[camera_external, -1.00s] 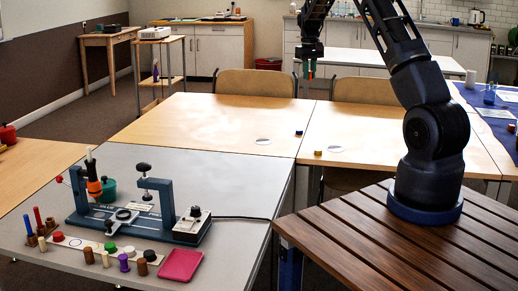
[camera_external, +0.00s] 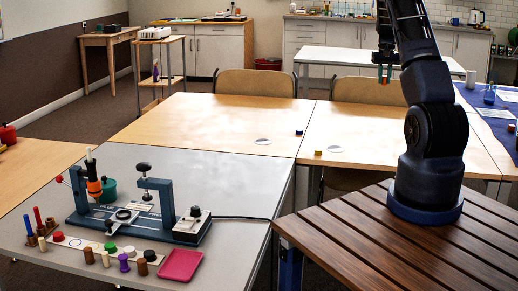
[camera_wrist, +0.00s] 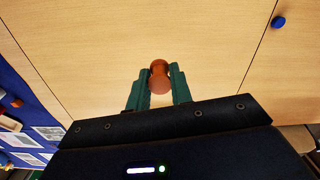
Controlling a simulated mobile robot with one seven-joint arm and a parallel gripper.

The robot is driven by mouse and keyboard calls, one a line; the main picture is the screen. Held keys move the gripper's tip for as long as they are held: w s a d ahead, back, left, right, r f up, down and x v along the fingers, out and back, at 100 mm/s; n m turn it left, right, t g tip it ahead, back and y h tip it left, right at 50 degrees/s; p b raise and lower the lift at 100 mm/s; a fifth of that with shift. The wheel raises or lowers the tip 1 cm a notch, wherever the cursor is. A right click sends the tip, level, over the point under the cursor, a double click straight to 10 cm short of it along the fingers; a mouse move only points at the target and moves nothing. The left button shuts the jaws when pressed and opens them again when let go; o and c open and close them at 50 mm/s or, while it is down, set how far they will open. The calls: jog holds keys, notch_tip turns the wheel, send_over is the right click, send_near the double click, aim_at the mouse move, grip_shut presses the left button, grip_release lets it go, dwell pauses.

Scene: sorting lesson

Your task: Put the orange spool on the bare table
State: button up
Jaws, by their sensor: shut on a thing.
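The orange spool (camera_wrist: 159,82) sits upright between the green fingertips of my gripper (camera_wrist: 158,84) in the wrist view. The fingers are closed on its sides. In the external view my gripper (camera_external: 385,76) hangs high above the far part of the wooden tables, left of my arm's base. The spool is very small there. In the wrist view a light wooden tabletop (camera_wrist: 90,50) lies below the held spool, with a clear gap of bare wood around it.
A blue piece (camera_external: 299,132) and a yellow one (camera_external: 318,153) stand on the wooden tables. A blue cloth (camera_external: 466,95) with papers lies at the right. A grey table (camera_external: 240,180) holds a blue fixture (camera_external: 185,225), several pegs and a pink tray (camera_external: 180,265).

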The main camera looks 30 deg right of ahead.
aim_at(379, 139)
notch_tip(379, 139, down, 23)
jog(key=shift+f, duration=0.1)
dwell(0.7)
jog(key=o, duration=0.9)
